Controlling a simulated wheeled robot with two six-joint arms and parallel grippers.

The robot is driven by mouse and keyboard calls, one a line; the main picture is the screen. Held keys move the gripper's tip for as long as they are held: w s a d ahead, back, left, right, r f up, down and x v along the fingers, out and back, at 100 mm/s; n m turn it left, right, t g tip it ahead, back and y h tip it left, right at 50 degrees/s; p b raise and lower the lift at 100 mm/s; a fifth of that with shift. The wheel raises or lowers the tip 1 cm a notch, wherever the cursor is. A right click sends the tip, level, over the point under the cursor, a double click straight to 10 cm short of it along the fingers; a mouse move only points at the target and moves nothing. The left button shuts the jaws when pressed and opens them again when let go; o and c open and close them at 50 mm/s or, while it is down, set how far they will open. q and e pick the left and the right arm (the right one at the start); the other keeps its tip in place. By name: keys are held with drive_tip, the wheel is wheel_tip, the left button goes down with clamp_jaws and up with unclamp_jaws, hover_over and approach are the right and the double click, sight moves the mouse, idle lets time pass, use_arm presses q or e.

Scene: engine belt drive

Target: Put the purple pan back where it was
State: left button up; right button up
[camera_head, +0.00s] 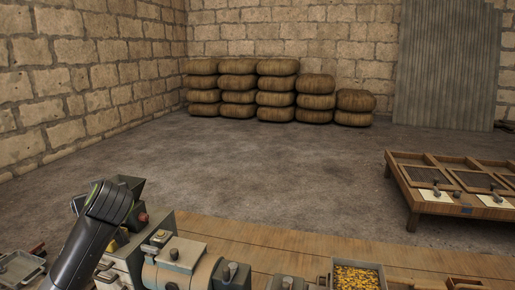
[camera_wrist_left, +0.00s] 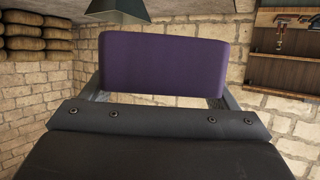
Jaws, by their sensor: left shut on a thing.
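The purple pan (camera_wrist_left: 165,63) shows in the left wrist view as a plain rectangular face with rounded corners, between the fingers of my left gripper (camera_wrist_left: 163,90). The gripper is shut on it; a finger shows at each lower side of the pan. In the head view my left arm (camera_head: 98,217) reaches in at the lower left, beside the machine (camera_head: 160,250). The pan and the fingertips do not show there. My right gripper is in neither view.
A wooden bench (camera_head: 260,238) carries the machine and a tray of yellow bits (camera_head: 357,277). A low wooden table (camera_head: 440,205) stands at the right. Open floor lies beyond.

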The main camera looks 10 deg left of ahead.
use_arm(q)
drive_tip(key=s+d+r+m+t+h, duration=0.1)
drive_tip(key=s+d+m+t+h, duration=0.1)
drive_tip(key=s+d+m+h, duration=0.3)
drive_tip(key=s+d+r+m+t+h, duration=0.1)
drive_tip(key=d+r+m+t+h, duration=0.15)
drive_tip(key=d, duration=0.35)
drive_tip(key=w+d+f+m+h, duration=0.15)
drive_tip(key=d+f, duration=0.25)
drive_tip(key=d, duration=0.4)
drive_tip(key=d+f+m+h, duration=0.1)
drive_tip(key=d+f+h, duration=0.15)
drive_tip(key=d, duration=0.65)
wheel_tip(320, 180, down, 7)
drive_tip(key=b, duration=0.6)
drive_tip(key=shift+d+r+t+y, duration=0.15)
drive_tip(key=shift+t+y, duration=0.2)
drive_tip(key=shift+t, duration=0.1)
